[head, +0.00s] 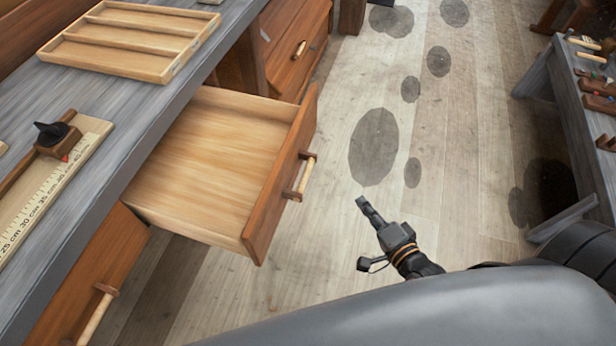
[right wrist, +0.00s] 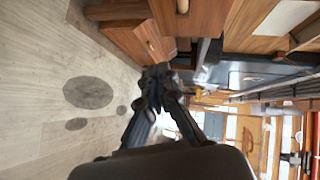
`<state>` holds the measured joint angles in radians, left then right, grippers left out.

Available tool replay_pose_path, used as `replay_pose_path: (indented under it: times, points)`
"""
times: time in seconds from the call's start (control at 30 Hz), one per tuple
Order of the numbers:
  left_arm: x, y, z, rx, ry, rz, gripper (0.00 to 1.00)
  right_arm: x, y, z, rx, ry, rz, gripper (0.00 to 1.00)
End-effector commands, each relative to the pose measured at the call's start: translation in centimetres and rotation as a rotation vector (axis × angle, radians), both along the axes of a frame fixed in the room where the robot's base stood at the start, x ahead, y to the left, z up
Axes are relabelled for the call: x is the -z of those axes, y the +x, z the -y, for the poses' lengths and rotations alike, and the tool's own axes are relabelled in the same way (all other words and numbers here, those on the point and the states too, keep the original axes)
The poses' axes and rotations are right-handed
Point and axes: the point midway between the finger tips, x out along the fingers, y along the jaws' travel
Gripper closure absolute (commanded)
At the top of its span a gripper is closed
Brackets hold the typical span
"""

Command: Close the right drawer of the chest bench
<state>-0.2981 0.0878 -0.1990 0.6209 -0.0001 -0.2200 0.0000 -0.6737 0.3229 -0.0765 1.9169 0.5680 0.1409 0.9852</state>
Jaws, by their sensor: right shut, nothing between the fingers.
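The chest bench's open drawer (head: 225,150) is pulled far out from under the grey bench top (head: 150,110) in the head view. It is empty, with a pale wood inside and a reddish-brown front. Its bar handle (head: 305,177) is on the outer face. My right gripper (head: 367,206) is shut and empty, to the right of the handle and apart from it, over the floor. In the right wrist view its fingers (right wrist: 158,78) are together, with brown wooden fronts beyond them. My left gripper is not in view.
A divided wooden tray (head: 130,40) and a ruler board (head: 50,185) lie on the bench top. Closed drawer fronts (head: 85,275) and (head: 295,45) flank the open one. A second bench with tools (head: 590,100) stands at right. The floor between is clear.

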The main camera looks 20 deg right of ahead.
Motion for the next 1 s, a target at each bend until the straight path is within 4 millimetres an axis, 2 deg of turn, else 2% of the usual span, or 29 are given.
replay_pose_path:
  times: [0.03, 0.1, 0.2, 0.37, 0.5, 0.73, 1.0]
  points:
    - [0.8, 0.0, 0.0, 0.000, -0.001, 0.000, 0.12, -1.1, 0.2, -0.2, 0.004, 0.045, 0.030, 1.00]
    - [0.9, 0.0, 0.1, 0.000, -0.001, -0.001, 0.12, -2.6, 0.3, -0.3, 0.009, 0.091, 0.057, 1.00]
    - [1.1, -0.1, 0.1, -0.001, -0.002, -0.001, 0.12, -3.5, 0.8, -0.4, 0.012, 0.119, 0.074, 1.00]
    - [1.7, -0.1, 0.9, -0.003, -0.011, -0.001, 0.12, -3.3, 2.7, -0.7, 0.013, 0.121, 0.079, 1.00]
    - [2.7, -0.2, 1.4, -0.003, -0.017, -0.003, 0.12, -2.8, 5.6, -1.2, 0.013, 0.121, 0.080, 1.00]
    - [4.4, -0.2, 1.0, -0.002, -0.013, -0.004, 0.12, -2.0, 10.4, -1.9, 0.012, 0.120, 0.078, 1.00]
    - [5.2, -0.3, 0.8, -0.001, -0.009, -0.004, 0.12, -1.4, 12.3, -4.6, 0.012, 0.118, 0.074, 1.00]
